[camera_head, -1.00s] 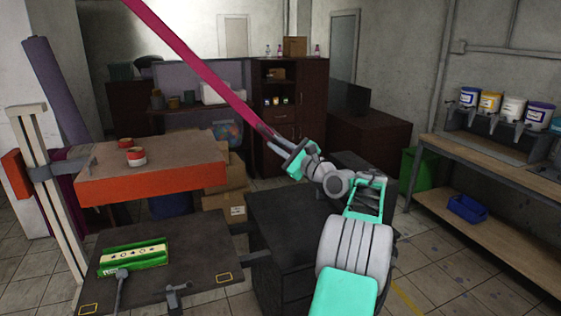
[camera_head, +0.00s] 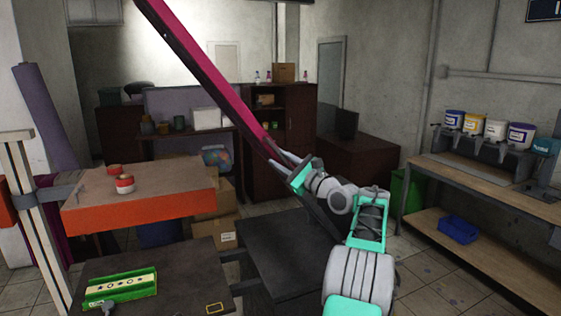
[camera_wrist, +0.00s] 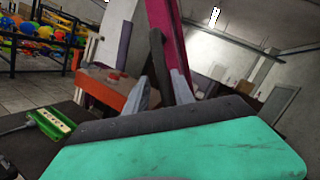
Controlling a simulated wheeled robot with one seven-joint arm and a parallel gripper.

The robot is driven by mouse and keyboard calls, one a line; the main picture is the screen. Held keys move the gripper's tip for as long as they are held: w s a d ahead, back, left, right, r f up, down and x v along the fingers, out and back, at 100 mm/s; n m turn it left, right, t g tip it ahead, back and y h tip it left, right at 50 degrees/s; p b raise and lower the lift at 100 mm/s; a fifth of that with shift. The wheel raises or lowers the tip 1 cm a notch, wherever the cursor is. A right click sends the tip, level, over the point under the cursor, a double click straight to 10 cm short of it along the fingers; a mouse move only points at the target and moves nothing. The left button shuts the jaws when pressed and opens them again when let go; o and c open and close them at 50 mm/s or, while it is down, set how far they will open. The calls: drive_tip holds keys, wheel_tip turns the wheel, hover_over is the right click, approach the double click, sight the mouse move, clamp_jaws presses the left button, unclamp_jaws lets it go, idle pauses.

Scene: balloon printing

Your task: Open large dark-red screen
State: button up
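The large dark-red screen (camera_head: 212,78) is raised and steeply tilted in the head view. It runs from the top edge down to my gripper, and its dark frame edge shows along its lower side. My gripper (camera_head: 276,160) is at the screen's lower end, with its fingers on the frame. In the wrist view the dark-red screen (camera_wrist: 171,42) rises above my gripper (camera_wrist: 161,88). A dark frame bar stands between the two grey fingers. The screen's upper end is out of the head view.
An orange-sided platen (camera_head: 140,207) with small red containers stands at left. Below it a dark platen (camera_head: 185,280) holds a green tray (camera_head: 120,288). A bench (camera_head: 500,175) with paint buckets stands at right.

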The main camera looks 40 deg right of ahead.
drive_tip(key=shift+o, duration=0.5)
drive_tip(key=shift+s+f, duration=0.1)
drive_tip(key=s+f+b, duration=0.1)
drive_tip(key=s+b, duration=0.2)
drive_tip(key=s, duration=0.4)
drive_tip(key=shift+s+d+f, duration=0.15)
drive_tip(key=shift+s, duration=0.1)
